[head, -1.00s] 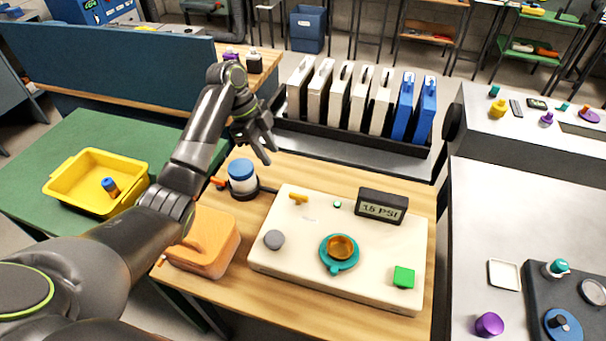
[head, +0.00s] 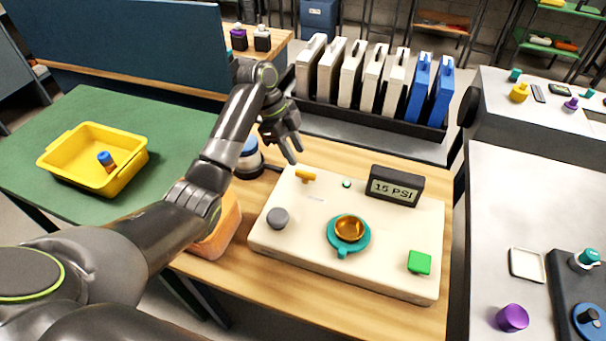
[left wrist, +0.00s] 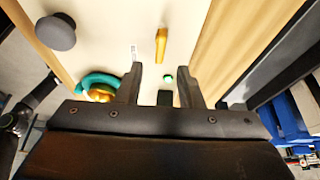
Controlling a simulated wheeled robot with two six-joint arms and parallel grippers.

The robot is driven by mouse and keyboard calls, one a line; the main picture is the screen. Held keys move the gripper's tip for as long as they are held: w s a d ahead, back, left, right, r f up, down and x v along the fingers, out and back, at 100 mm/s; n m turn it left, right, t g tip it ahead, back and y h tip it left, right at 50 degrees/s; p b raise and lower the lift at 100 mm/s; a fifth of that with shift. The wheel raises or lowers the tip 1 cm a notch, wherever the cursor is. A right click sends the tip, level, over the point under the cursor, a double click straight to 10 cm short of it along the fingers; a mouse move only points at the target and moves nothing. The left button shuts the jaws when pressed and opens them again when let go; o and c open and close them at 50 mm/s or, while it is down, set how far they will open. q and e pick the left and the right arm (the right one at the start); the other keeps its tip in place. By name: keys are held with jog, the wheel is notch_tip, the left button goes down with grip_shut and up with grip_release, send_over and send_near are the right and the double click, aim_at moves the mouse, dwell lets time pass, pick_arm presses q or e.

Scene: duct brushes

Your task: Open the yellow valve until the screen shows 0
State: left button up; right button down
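The yellow valve (head: 306,174) is a small orange-yellow lever near the back left of a cream panel (head: 300,255). It also shows in the left wrist view (left wrist: 161,46), beyond my fingertips. The screen (head: 395,186) at the panel's back right reads 15 PSI. My left gripper (head: 292,150) is above and just behind the valve, apart from it. In the left wrist view its two fingers (left wrist: 160,85) are spread with nothing between them. My right gripper is not in view.
The panel also bears a grey knob (head: 277,218), a teal ring with an orange knob (head: 348,231), a green block (head: 419,262) and a small green light (head: 346,183). A blue-lidded jar (head: 249,160) stands behind my left arm. A rack of white and blue cases (head: 372,85) stands behind.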

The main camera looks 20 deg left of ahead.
aim_at(305, 172)
pick_arm(q)
jog(key=x, duration=0.6)
jog(key=shift+d+f+p, duration=0.1)
jog(key=shift+f+p, duration=0.15)
jog(key=shift+p, duration=0.1)
grip_shut()
